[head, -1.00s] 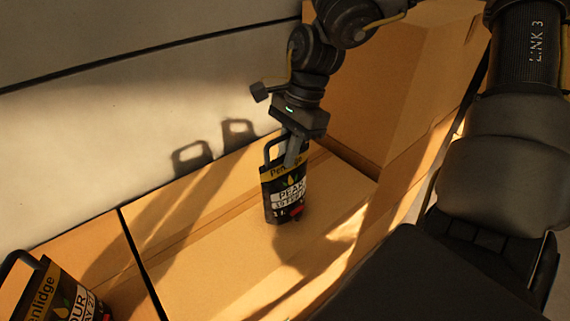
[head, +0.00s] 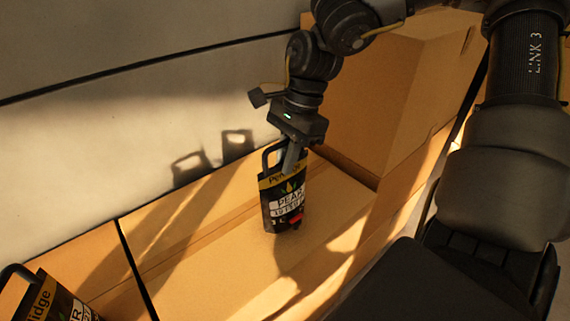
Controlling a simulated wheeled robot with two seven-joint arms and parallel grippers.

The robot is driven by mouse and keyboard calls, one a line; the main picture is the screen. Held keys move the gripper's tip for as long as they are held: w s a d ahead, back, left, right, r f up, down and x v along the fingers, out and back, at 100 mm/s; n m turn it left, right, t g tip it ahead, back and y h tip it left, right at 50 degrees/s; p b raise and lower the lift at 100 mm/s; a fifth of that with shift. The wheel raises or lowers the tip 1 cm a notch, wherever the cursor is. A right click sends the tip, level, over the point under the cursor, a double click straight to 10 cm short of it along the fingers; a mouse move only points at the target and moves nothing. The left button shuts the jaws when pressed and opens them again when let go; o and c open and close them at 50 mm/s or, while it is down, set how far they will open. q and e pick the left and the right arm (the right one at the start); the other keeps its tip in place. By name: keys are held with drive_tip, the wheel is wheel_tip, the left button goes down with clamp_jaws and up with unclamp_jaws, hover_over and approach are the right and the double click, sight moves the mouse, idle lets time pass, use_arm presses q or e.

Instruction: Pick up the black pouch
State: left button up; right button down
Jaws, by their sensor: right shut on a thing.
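A black pouch (head: 284,204) with a yellow band, a white label and a loop handle hangs upright in the middle of the head view. My right gripper (head: 290,158) is shut on its top part from above; the fingertips are partly hidden against the pouch. The pouch is over a flat cardboard box top (head: 215,262); I cannot tell for sure if its bottom touches the cardboard. A second black pouch (head: 58,300) with a handle is cut off at the lower left corner. My left gripper is not in view.
A taller cardboard box (head: 350,100) stands right behind the right gripper. A pale panelled wall (head: 90,140) runs along the left and back. A dark gap separates the middle box from the left box (head: 85,262).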

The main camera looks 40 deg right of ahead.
sight(281, 142)
wheel_tip(281, 142, up, 8)
drive_tip(key=shift+r+p, duration=0.15)
drive_tip(key=shift+p, duration=0.3)
drive_tip(key=shift+r, duration=0.4)
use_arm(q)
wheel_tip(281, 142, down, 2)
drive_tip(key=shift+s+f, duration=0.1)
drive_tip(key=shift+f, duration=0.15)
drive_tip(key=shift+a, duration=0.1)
